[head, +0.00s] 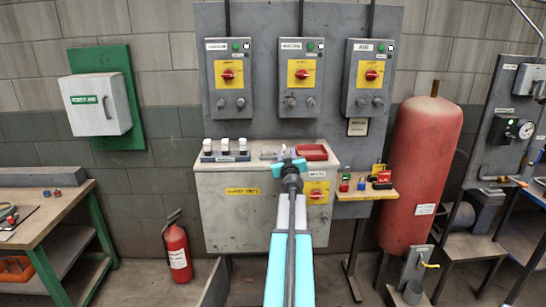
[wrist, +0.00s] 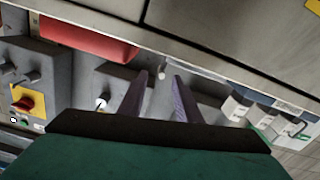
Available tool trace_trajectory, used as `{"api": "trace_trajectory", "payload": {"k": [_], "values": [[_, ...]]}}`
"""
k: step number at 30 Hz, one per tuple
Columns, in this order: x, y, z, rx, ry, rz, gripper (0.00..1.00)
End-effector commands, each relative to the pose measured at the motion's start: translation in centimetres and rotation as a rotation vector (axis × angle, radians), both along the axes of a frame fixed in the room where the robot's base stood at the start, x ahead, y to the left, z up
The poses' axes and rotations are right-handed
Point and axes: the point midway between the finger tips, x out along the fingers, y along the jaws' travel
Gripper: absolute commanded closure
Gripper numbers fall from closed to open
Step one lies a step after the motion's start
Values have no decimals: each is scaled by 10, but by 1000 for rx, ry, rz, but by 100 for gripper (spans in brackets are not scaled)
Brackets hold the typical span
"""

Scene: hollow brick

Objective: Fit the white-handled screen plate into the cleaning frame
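Several white-handled plates (head: 226,148) stand in a row in a rack at the left of the grey cabinet top; their white handles also show at the right of the wrist view (wrist: 262,115). A small grey fixture (head: 267,154), perhaps the cleaning frame, sits between them and the red tray, partly hidden by my gripper (head: 289,163). In the wrist view my gripper (wrist: 160,82) has its two fingers apart. A small pale upright peg (wrist: 162,73) shows between the fingertips; I cannot tell what it belongs to or whether it is touched.
A red tray (head: 313,152) lies right of the fixture and shows upper left in the wrist view (wrist: 88,38). Three switch boxes (head: 299,77) hang on the wall panel behind. A wooden shelf (head: 366,195) with padlocks is at the right, with a red tank (head: 424,165) beyond.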

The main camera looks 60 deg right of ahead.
Motion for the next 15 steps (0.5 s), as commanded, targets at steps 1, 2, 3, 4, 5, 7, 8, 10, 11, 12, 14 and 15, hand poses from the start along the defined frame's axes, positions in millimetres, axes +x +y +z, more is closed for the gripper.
{"api": "trace_trajectory", "payload": {"k": [1, 2, 3, 4, 5, 7, 8, 10, 11, 12, 14, 15], "values": [[0, 0, 0, 0, 0, 0, 69], [1, -1, 0, 0, 0, 0, 69], [1, -2, 0, 0, 0, 0, 69], [2, -2, 0, -1, 1, 0, 69], [3, -4, 0, -1, 1, 0, 69], [5, -7, 1, 1, -1, 0, 69], [7, -9, 1, 1, -1, 0, 69], [10, -13, 1, 1, -1, 0, 69], [12, -15, 1, 1, -1, 0, 69], [14, -18, 1, 0, 0, 0, 69], [17, -22, 1, 0, 0, 0, 69], [19, -25, 0, 1, -1, 0, 69]]}}
